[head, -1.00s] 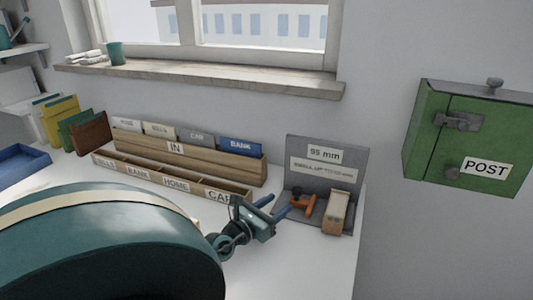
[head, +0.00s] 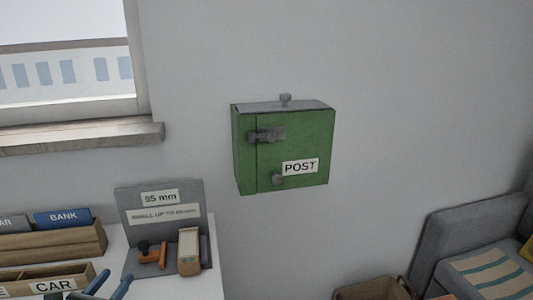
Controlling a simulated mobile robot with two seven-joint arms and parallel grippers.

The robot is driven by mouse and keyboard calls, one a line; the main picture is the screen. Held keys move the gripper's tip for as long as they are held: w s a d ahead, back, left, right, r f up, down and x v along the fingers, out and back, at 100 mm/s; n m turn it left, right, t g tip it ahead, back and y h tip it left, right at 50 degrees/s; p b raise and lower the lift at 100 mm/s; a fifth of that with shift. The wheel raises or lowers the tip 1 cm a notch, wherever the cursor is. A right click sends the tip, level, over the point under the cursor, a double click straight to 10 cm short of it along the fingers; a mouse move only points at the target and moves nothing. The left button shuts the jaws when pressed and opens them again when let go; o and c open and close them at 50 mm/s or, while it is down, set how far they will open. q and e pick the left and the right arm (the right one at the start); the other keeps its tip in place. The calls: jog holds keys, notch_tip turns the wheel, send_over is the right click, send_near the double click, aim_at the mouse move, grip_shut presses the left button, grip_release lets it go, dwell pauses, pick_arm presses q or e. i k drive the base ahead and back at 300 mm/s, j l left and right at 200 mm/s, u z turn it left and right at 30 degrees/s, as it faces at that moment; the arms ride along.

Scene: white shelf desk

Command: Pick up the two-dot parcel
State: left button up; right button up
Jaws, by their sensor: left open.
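I cannot make out a parcel with two dots in this view. My left gripper (head: 108,285) shows at the bottom left edge, with two blue fingers apart and nothing seen between them. Most of it is cut off by the frame. It is in front of the grey gauge stand (head: 133,214), marked 95 mm. On that stand are an orange tool with a dark knob (head: 152,255) and a small tan block-like object (head: 189,252); no dots show on it. My right gripper is not in view.
A green POST box (head: 300,148) hangs on the wall. A wooden sorter with a CAR label (head: 53,286) and a BANK card (head: 63,218) stands at left. A brown basket (head: 375,290) and a grey seat (head: 470,237) are at lower right, beyond the desk's right edge.

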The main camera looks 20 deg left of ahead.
aim_at(189, 262)
jog(key=k+l, duration=0.1)
jog(key=k, duration=0.9)
